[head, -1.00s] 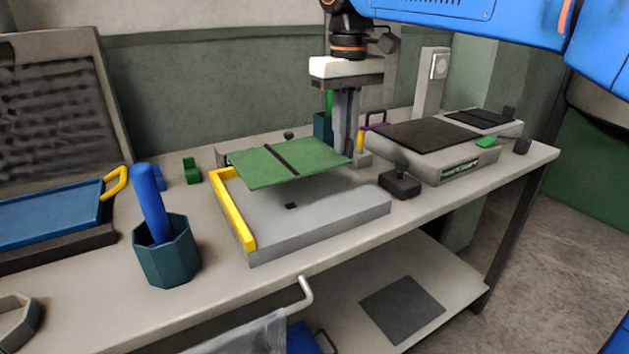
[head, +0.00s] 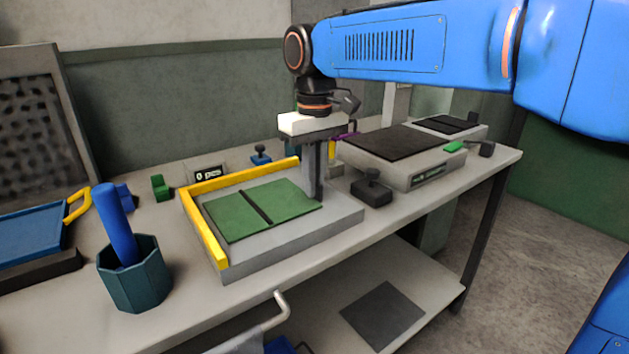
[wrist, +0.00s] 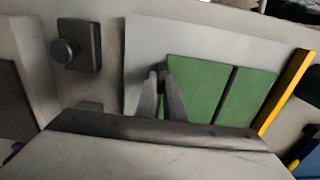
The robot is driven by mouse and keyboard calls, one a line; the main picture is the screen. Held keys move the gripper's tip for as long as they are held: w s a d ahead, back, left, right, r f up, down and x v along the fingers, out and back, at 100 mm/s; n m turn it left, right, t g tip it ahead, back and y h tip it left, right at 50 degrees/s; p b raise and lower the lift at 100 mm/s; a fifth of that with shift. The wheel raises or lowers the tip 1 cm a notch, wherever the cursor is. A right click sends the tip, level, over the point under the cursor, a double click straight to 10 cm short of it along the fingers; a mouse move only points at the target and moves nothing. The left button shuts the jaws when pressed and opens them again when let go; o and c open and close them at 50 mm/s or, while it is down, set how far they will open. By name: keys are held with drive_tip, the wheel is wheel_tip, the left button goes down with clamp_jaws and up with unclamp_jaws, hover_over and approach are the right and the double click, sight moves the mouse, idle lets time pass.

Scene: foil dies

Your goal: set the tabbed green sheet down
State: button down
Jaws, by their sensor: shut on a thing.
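The green sheet (head: 285,198) with a dark band across it lies flat on, or just above, the grey platform (head: 340,213) in the head view; a tiny gap cannot be ruled out. A yellow L-shaped fence (head: 205,230) borders the platform's left and far sides, and bare platform shows between fence and sheet. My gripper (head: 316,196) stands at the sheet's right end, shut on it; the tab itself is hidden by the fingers. The wrist view shows the sheet (wrist: 196,88) beyond my fingertips (wrist: 162,78), with the yellow bar (wrist: 288,92) past its far end.
A dark knobbed block (head: 371,191) stands right of the platform, close to my gripper. A grey box with a black top (head: 395,144) is behind it. A teal cup (head: 135,280) holding a blue cylinder stands front left. A "0 pcs" display (head: 207,174) sits behind the fence.

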drive_tip(key=c, duration=1.9)
unclamp_jaws()
drive_tip(key=shift+f, duration=0.1)
drive_tip(key=shift+o, duration=0.2)
wheel_tip(320, 180, up, 12)
drive_tip(key=s+d+f+m+t, duration=0.1)
drive_tip(key=s+d+f, duration=0.1)
drive_tip(key=d, duration=0.3)
drive_tip(key=s+d+f+m, duration=0.1)
drive_tip(key=s+d+f, duration=0.15)
drive_tip(key=d, duration=0.35)
drive_tip(key=s+d+f+m+t, duration=0.2)
drive_tip(key=s+d+f, duration=0.6)
drive_tip(key=f, duration=0.4)
drive_tip(key=s+d+f+m+t, duration=0.1)
drive_tip(key=s+d+f+m, duration=0.1)
drive_tip(key=s+d+f, duration=0.5)
wheel_tip(320, 180, down, 5)
drive_tip(key=shift+s+d+m+t, duration=0.4)
drive_tip(key=shift+d, duration=0.45)
